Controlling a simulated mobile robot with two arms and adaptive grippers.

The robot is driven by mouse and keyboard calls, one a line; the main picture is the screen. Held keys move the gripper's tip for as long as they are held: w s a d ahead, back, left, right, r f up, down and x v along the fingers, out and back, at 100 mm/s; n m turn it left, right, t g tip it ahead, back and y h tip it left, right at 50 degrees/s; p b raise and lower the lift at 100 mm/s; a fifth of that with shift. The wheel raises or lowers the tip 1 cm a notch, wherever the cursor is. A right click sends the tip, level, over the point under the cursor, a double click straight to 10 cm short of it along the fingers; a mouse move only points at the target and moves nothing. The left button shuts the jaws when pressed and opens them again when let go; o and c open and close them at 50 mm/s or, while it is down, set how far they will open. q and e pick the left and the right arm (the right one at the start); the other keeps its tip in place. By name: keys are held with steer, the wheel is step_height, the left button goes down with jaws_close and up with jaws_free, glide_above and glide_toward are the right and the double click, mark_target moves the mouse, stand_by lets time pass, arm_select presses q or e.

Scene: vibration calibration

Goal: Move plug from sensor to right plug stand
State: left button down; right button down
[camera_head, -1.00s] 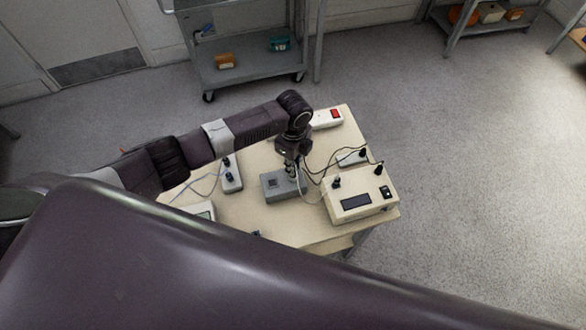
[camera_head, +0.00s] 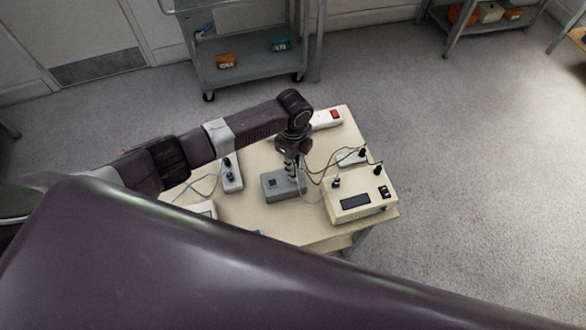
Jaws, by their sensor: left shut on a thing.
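The sensor is a grey box (camera_head: 272,188) in the middle of the table. My left gripper (camera_head: 294,176) points down at the box's right end and is shut on the plug, which is mostly hidden by the fingers; I cannot tell whether the plug still touches the sensor. A similar left stand (camera_head: 232,178) holds dark plugs. My right gripper is not in view.
A cream device (camera_head: 362,197) with a dark display stands at the table's right. Thin cables run from it towards the gripper. A white power strip with a red switch (camera_head: 334,114) lies at the back. My own dark arm covers the foreground.

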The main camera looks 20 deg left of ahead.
arm_select(q)
steer(key=shift+r, duration=1.75)
steer(key=w+a+f+b, duration=0.1)
steer(key=a+f+b, duration=0.1)
steer(key=a, duration=0.7)
steer(key=w+a+f+b, duration=0.1)
steer(key=a+b, duration=0.3)
steer(key=a, duration=0.5)
steer(key=w+a+f+b, duration=0.1)
steer(key=a+f+b, duration=0.2)
steer(key=a, duration=0.5)
steer(key=shift+w+a+f+b, duration=0.2)
steer(key=shift+w+a+b, duration=0.2)
steer(key=shift+b, duration=0.05)
steer(key=shift+d+f+b, duration=0.1)
steer(key=shift+f+b, duration=0.25)
steer(key=shift+f, duration=0.2)
steer(key=shift+f+b, duration=0.6)
steer(key=shift+f, duration=0.35)
steer(key=shift+f, duration=0.15)
steer(key=shift+f, duration=0.25)
